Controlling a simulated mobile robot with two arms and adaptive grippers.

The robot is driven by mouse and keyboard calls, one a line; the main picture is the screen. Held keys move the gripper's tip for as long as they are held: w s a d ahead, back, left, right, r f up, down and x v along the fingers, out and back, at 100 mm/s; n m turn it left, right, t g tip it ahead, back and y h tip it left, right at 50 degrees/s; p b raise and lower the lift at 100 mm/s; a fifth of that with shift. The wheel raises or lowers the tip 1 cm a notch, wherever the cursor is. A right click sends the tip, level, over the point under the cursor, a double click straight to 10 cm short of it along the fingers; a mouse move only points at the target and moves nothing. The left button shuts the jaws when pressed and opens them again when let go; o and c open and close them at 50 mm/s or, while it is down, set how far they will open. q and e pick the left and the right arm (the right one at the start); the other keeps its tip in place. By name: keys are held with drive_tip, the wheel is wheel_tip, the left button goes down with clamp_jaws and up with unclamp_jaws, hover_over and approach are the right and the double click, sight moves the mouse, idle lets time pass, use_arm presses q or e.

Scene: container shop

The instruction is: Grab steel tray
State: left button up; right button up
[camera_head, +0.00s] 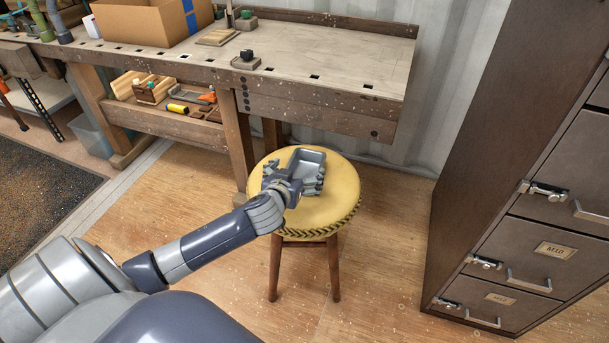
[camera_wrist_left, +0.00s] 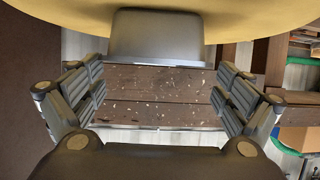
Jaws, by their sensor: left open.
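The steel tray (camera_head: 309,160) is a small grey metal tray on the yellow cushion of a round stool (camera_head: 335,200). My left gripper (camera_head: 293,178) reaches over the stool at the tray, and its fingers hide part of it. In the left wrist view the tray (camera_wrist_left: 157,38) is at the top centre, just ahead of the fingers. The left gripper's fingers (camera_wrist_left: 160,95) are spread wide with nothing between them. Whether a finger touches the tray cannot be told. My right gripper does not show.
A wooden workbench (camera_head: 330,58) stands behind the stool, with a cardboard box (camera_head: 145,22) on top. A tall dark cabinet with drawers (camera_head: 530,248) stands at the right. The wooden floor (camera_head: 385,260) between stool and cabinet is clear.

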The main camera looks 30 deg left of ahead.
sight(304, 176)
use_arm(q)
drive_tip(key=shift+d+f+b+x, duration=0.1)
drive_tip(key=shift+b+x, duration=0.25)
drive_tip(key=shift+x, duration=1)
drive_tip(key=shift+d+f+b+x, duration=0.15)
drive_tip(key=shift+b+x, duration=0.15)
drive_tip(key=shift+x, duration=1.05)
drive_tip(key=shift+s, duration=0.1)
drive_tip(key=c, duration=1.3)
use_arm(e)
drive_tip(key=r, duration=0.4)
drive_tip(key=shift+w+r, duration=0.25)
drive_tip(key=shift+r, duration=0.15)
